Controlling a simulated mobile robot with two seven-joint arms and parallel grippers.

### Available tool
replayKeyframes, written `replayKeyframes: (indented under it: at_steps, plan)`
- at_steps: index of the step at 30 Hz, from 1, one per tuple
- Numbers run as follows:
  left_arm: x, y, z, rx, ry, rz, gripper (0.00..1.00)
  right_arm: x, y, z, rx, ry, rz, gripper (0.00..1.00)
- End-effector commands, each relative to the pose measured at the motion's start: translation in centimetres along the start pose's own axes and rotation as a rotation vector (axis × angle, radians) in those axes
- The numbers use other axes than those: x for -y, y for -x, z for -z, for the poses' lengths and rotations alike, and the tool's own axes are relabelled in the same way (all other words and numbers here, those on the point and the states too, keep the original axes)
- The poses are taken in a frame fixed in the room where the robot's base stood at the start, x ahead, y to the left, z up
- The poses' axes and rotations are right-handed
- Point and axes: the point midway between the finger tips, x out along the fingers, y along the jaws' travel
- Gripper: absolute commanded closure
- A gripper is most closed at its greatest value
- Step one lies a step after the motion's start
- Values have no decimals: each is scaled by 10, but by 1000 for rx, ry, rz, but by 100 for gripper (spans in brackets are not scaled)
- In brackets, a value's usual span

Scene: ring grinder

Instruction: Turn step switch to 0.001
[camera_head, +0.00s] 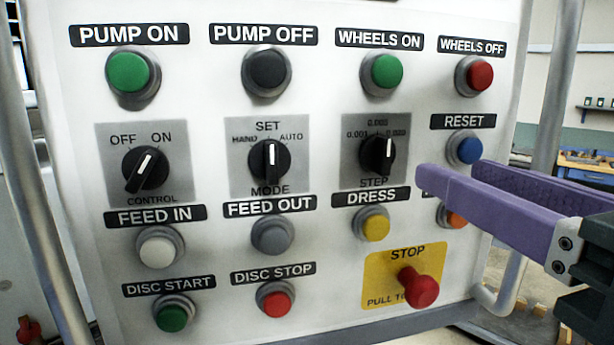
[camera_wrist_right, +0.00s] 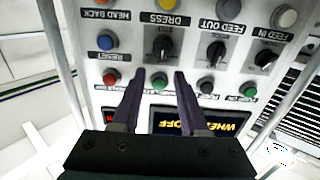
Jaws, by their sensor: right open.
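The step switch (camera_head: 376,155) is a black knob on a grey plate, right of the panel's middle. Its white mark stands nearly upright, toward the top to upper-right labels, with 0.001 at its upper left. I cannot tell the exact setting. My right gripper (camera_head: 450,171) comes in from the right, open and empty, its purple fingers apart from the knob and right of it. In the right wrist view, which is upside down, the step switch (camera_wrist_right: 163,45) appears beyond the fingertips of the open gripper (camera_wrist_right: 159,73). My left gripper is not in view.
The mode knob (camera_head: 269,162) and control knob (camera_head: 146,169) sit left of the step switch. The blue reset button (camera_head: 465,148) is close to the right fingers. The yellow dress button (camera_head: 373,226) and protruding red stop button (camera_head: 419,287) are below. Metal rails flank the panel.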

Motion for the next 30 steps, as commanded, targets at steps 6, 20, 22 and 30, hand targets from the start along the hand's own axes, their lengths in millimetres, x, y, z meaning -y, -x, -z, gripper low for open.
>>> replayKeyframes:
  at_steps: [6,20,22,30]
  plan:
    - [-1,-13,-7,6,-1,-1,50,3,-9,2,-29,-4,12,56]
    - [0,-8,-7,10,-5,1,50,4,-77,8,-18,1,12,56]
    - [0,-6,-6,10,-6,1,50,4,-85,8,-18,0,12,56]
    - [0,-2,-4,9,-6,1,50,4,-99,5,-18,-1,13,56]
